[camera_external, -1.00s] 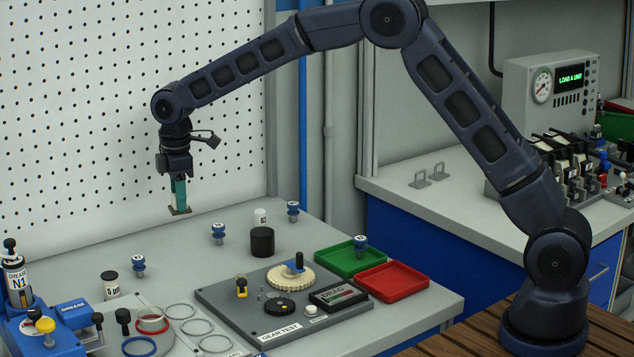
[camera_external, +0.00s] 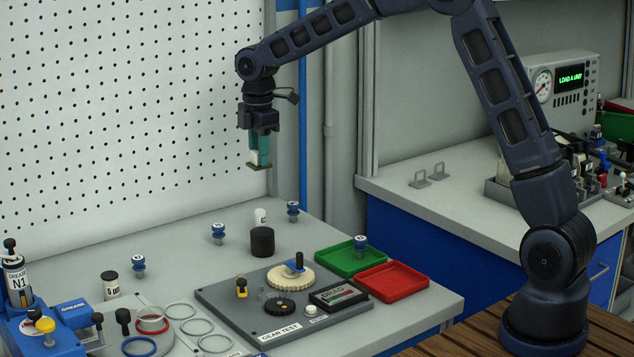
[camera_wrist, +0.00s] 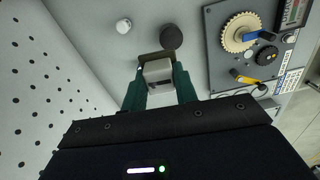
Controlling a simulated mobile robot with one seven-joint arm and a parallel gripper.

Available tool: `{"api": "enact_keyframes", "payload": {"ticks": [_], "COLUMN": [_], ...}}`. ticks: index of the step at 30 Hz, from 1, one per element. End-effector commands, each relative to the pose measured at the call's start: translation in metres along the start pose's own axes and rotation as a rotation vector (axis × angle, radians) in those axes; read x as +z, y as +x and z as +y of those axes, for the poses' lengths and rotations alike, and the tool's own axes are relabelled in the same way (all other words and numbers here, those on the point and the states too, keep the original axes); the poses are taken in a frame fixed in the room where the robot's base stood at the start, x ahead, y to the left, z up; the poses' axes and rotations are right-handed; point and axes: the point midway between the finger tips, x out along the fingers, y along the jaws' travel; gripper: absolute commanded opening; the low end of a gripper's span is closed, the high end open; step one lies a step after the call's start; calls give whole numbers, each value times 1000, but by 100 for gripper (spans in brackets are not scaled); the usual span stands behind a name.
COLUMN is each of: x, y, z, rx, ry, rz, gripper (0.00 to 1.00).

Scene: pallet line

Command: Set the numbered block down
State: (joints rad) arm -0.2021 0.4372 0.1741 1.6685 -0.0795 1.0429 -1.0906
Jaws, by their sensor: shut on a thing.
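My gripper (camera_external: 260,150) is high above the back of the grey bench, pointing down, with teal fingers. It is shut on a small pale block (camera_external: 258,166) with a darker, brownish lower edge. No number on the block is legible. The block is clear of the bench and touches nothing but the fingers.
Blue knobbed pieces (camera_external: 218,234) stand around. The gear test plate (camera_external: 232,310), green tray (camera_external: 330,262) and red tray (camera_external: 391,294) lie further forward. A pegboard (camera_external: 90,100) stands behind.

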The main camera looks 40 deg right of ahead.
Motion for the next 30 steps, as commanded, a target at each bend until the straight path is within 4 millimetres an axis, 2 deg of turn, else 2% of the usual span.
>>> {"api": "enact_keyframes", "payload": {"ticks": [1, 3, 6, 10, 14, 17, 30], "x": [20, 41, 66, 86, 94, 96, 96], "y": [-1, 0, 0, 1, 4, 18, 112], "z": [-2, -5, -10, -14, -16, -17, -17], "rx": [1, 1, 2, 2, 2, 0, -1], "ry": [-8, -25, -49, -68, -78, -80, -80], "rz": [0, -1, -2, -3, -4, -4, -5], "gripper": [4, 4, 4, 4, 4, 4, 4]}}
